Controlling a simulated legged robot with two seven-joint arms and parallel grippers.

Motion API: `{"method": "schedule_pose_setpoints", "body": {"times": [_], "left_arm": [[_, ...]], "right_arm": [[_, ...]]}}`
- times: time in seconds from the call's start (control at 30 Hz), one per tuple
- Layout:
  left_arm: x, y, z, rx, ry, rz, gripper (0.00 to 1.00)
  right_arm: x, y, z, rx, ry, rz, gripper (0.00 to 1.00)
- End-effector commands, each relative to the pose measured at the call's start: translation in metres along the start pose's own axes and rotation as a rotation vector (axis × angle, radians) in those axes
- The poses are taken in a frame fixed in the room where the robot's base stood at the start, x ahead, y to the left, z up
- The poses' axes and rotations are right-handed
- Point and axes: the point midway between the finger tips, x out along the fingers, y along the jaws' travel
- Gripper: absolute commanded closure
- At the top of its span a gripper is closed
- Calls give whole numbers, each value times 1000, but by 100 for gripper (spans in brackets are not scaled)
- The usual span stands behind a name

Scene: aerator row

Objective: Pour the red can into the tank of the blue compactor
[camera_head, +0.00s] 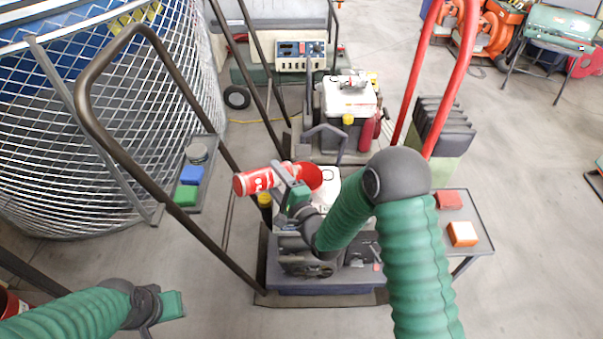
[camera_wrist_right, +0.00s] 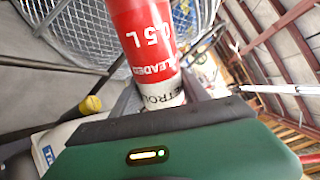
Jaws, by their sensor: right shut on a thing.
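The red can (camera_head: 252,181), with white lettering, lies tipped nearly level in the head view. My right gripper (camera_head: 284,177) is shut on it above the front machine. In the right wrist view the can (camera_wrist_right: 143,35) stands between the fingers, with a white band near the palm. A red cup-shaped part (camera_head: 312,175) shows just right of the fingers; I cannot tell whether it belongs to the can. The front compactor (camera_head: 330,289) has a dark blue base and a white tank (camera_head: 326,190), partly hidden by my arm. My left gripper (camera_head: 168,305) is low at left, its opening unclear.
A yellow cap (camera_head: 265,200) is beside the tank. A second machine with a white tank (camera_head: 350,97) stands behind. A dark handle frame (camera_head: 160,180) rises left. A side table (camera_head: 478,217) holds red and orange blocks. A mesh cage (camera_head: 95,140) fills the left.

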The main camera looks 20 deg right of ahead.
Motion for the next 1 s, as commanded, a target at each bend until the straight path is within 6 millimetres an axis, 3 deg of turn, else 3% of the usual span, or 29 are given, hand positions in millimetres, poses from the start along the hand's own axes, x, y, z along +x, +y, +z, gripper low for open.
{"method": "schedule_pose_setpoints", "body": {"times": [1.0], "left_arm": [[-18,0,-4,0,0,0,64]], "right_arm": [[0,-14,-2,122,1,10,93]]}}
